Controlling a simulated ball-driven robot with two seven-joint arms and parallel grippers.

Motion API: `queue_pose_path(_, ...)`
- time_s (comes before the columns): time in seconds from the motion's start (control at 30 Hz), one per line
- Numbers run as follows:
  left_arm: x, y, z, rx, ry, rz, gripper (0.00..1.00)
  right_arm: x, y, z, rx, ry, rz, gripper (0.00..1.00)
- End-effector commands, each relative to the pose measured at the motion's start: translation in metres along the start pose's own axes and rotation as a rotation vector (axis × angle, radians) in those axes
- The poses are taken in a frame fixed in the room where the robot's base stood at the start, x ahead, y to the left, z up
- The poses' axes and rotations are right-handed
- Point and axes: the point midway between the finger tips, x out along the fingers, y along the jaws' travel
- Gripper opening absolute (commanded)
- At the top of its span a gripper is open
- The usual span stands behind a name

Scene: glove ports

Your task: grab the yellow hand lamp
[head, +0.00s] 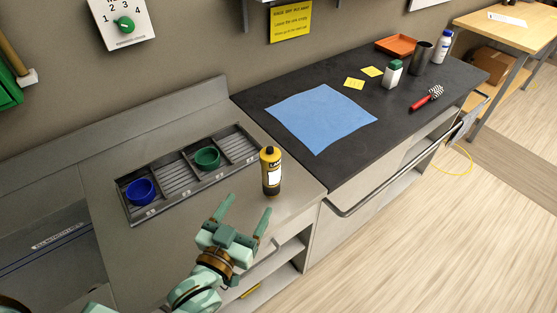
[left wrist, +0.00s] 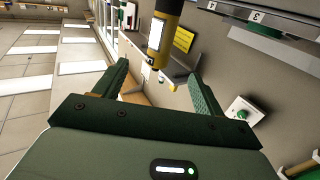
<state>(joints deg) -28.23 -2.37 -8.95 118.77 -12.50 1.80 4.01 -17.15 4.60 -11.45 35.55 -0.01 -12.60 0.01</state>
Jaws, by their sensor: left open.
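The yellow hand lamp (head: 271,172) stands upright on the grey counter, near its right front edge. My right gripper is not in view.
A drip tray (head: 173,193) with a blue bowl (head: 140,191) and a green bowl (head: 207,158) lies left of the lamp. A black counter with a blue cloth (head: 321,117) is to the right.

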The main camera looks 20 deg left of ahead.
Motion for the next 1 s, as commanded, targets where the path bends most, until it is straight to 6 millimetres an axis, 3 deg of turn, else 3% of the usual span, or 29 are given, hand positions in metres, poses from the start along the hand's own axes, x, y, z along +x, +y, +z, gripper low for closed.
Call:
queue_pose_path(0.4, 0.088, 0.000, -0.002, 0.001, 0.006, 0.000, 0.70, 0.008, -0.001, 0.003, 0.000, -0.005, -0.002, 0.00)
queue_pose_path(0.67, 0.114, -0.001, -0.002, 0.000, 0.004, 0.000, 0.70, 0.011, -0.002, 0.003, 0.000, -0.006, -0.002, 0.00)
queue_pose_path(1.0, 0.160, -0.002, -0.004, 0.000, 0.003, 0.000, 0.70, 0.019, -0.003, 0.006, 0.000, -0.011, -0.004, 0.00)
